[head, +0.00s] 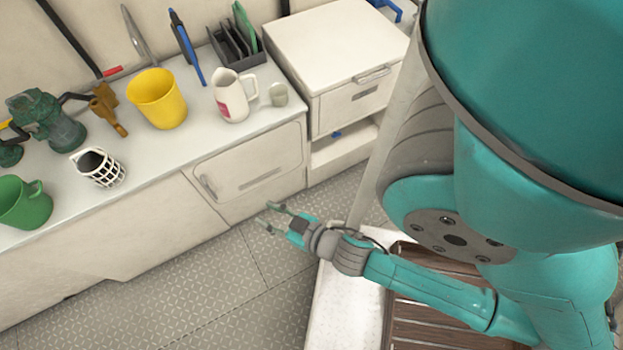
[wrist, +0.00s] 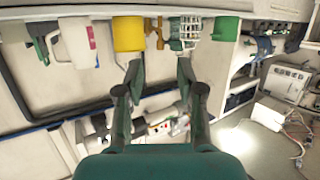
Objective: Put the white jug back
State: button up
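The white jug (head: 231,100) has a handle and a red label. It stands upright on the worktop (head: 160,150), between the yellow bucket (head: 157,98) and a small grey-green cup (head: 278,95). In the wrist view, where the scene appears upside down, the white jug (wrist: 75,42) is at the upper left. My gripper (head: 268,216) is out over the floor in front of the cabinet, apart from the jug. Its two fingers are spread with nothing between them, as the wrist view also shows (wrist: 159,66).
A dark organiser (head: 236,48) stands behind the jug. A white drawer unit (head: 335,60) is at right. The patterned floor (head: 170,290) is clear.

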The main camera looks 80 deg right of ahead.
jog(key=s+a+r+n+y, duration=0.3)
jog(key=s+a+r+y, duration=0.1)
jog(key=s+a+r, duration=0.4)
jog(key=s+r, duration=0.2)
jog(key=s, duration=0.1)
jog(key=shift+s+r+n+t+y, duration=0.25)
jog(key=shift+s+n+t+y, duration=0.05)
jog(key=shift+s+t+y, duration=0.1)
